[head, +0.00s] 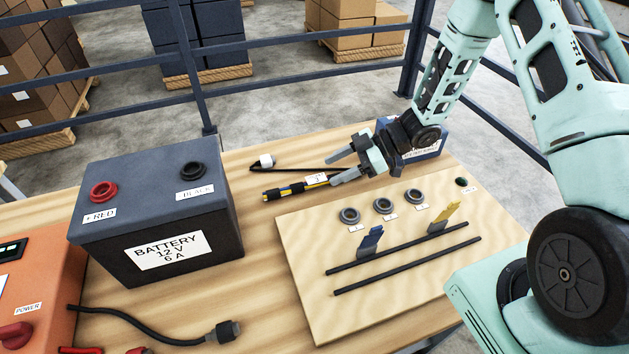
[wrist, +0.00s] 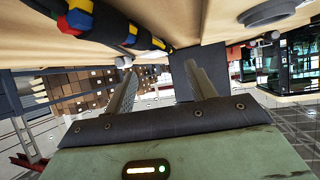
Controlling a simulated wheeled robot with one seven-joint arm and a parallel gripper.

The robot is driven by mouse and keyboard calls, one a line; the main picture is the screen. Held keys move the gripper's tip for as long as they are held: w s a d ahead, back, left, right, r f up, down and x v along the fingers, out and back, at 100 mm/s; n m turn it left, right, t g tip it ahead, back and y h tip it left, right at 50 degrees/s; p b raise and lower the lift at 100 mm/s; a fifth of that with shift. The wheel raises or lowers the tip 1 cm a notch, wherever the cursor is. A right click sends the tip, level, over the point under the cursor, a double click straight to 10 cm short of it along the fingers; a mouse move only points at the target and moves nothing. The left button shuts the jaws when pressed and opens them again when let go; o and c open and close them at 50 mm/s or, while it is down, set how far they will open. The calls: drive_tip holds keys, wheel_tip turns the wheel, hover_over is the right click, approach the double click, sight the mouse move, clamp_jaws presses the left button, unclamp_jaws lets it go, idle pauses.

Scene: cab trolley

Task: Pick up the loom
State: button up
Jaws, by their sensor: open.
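The loom (head: 292,190) is a short bundle of coloured wires with black wraps and a white label, lying on the wooden table behind the panel board. In the wrist view the loom (wrist: 120,28) runs along the top, with red, blue and yellow parts showing. My gripper (head: 338,167) is open, low over the table at the loom's right end. In the wrist view my gripper (wrist: 158,75) has nothing between its fingers, and the loom lies outside the gap. Whether a finger touches the loom I cannot tell.
A battery (head: 155,212) stands left of the loom. The panel board (head: 345,305) holds black sockets, two rails and blue and yellow levers. A black cable with a white end (head: 267,161) lies behind the loom. A dark box (head: 428,140) stands behind my gripper.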

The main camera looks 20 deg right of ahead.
sight(316, 178)
drive_tip(key=shift+f+p+x, duration=0.25)
drive_tip(key=shift+p+x, duration=0.65)
drive_tip(key=shift+x, duration=1.8)
drive_tip(key=shift+w+d, duration=0.2)
drive_tip(key=c, duration=1.2)
